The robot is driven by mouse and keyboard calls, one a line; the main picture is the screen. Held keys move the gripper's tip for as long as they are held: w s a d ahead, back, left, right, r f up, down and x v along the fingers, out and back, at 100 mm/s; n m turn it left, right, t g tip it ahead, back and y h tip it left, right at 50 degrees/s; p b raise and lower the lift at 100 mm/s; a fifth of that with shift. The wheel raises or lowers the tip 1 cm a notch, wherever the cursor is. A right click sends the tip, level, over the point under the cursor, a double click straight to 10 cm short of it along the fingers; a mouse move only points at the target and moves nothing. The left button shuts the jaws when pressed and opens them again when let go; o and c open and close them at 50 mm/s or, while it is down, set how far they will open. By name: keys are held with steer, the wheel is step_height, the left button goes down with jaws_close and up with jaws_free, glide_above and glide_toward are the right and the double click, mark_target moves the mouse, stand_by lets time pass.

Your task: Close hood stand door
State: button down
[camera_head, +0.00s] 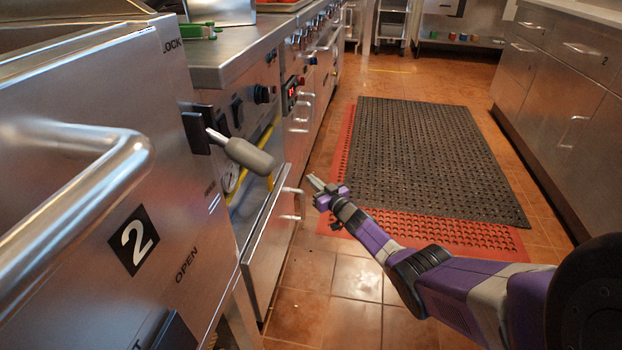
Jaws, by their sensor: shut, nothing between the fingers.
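A steel door (269,245) stands ajar low on the left, below the counter, in the head view. It is angled out from its cabinet, and a yellow pipe (270,160) shows in the gap behind it. My gripper (315,182) is shut and empty, just right of the upper handle in the picture. I cannot tell whether it touches the handle or door.
A large steel appliance front (95,190) marked "2", with a grey lever (249,157), fills the near left. A black mat (430,150) over a red mat (480,236) lies on the tiled floor. Drawers (560,90) line the right side.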

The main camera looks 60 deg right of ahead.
steer(key=s+d+p, duration=0.2)
steer(key=s, duration=0.6)
steer(key=shift+s+d, duration=0.3)
steer(key=shift+d, duration=0.05)
steer(key=shift+f, duration=0.1)
